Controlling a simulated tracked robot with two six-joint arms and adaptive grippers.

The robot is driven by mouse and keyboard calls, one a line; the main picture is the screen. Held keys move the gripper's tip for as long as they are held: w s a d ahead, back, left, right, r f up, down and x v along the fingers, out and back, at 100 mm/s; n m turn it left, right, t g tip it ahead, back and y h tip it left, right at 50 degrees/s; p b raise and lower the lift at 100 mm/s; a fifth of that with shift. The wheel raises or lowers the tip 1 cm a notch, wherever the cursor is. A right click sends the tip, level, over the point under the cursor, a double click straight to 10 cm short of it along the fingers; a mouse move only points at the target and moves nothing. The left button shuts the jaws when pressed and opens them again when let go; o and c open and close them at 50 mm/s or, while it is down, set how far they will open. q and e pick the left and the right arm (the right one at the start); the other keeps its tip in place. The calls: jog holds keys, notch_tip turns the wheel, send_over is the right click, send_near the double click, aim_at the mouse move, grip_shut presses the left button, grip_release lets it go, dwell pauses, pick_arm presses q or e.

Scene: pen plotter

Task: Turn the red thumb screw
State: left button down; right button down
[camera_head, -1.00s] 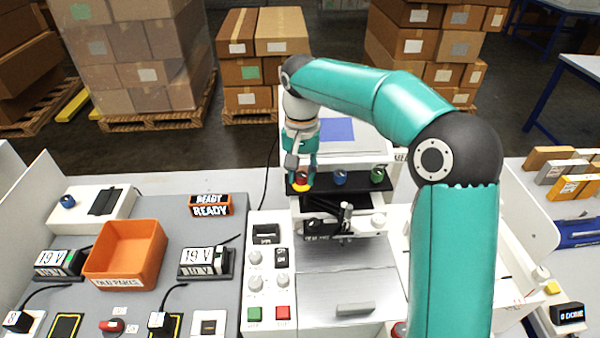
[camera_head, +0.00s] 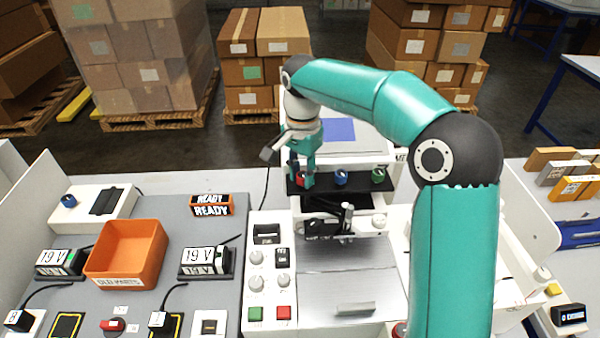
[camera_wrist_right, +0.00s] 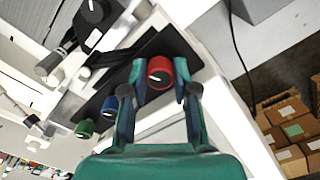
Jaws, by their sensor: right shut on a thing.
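The red thumb screw (camera_wrist_right: 159,73) shows in the right wrist view as a round red knob with a white pointer mark on its dark grey top. It sits at one end of a black bar and also shows, partly covered, in the head view (camera_head: 301,179). My right gripper (camera_head: 304,178) is over it, with a teal finger on each side, and is shut on the screw. Its fingers show in the right wrist view (camera_wrist_right: 158,85). My left gripper is in neither view.
On the same black bar (camera_head: 360,187) are a blue knob (camera_head: 341,177) and a green knob (camera_head: 377,175). The white plotter carries a dark pen carriage (camera_head: 325,226) just in front. An orange bin (camera_head: 126,253) and a READY display (camera_head: 211,205) stand to the left.

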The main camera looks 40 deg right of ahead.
aim_at(301, 174)
jog(key=shift+w+r, duration=0.15)
jog(key=shift+r, duration=0.05)
jog(key=c, duration=0.9)
grip_release()
jog(key=shift+f, duration=0.15)
notch_tip(301, 174, up, 12)
jog(key=shift+f, duration=0.1)
